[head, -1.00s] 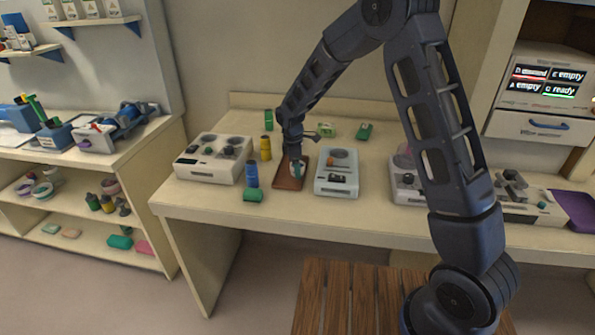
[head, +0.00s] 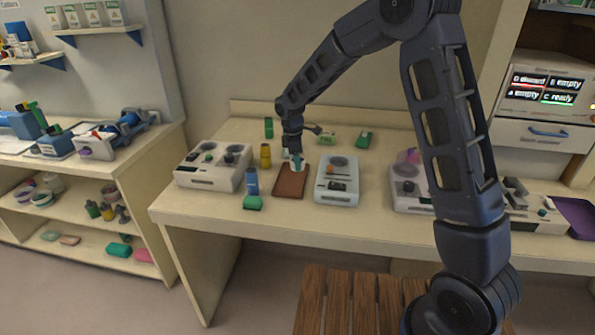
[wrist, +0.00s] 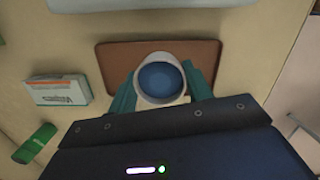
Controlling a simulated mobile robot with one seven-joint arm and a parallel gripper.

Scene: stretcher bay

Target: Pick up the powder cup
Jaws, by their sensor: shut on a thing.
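The powder cup (wrist: 162,80) is a white round cup with blue inside, seen from above in the wrist view. My gripper (wrist: 160,88) is shut on it, with one teal finger at each side of the cup. In the head view my gripper (head: 296,164) is over the back part of a brown mat (head: 289,187), with the small white cup between its fingers. The cup appears raised above the mat. The mat also shows behind the cup in the wrist view (wrist: 116,58). The cup's lower part is hidden in the wrist view.
A grey-white device with knobs (head: 214,166) stands left of the mat and a pale blue-topped device (head: 337,181) stands right. Blue (head: 252,181) and yellow (head: 265,156) cylinders and a green block (head: 252,203) stand close by on the left. The bench's front left is clear.

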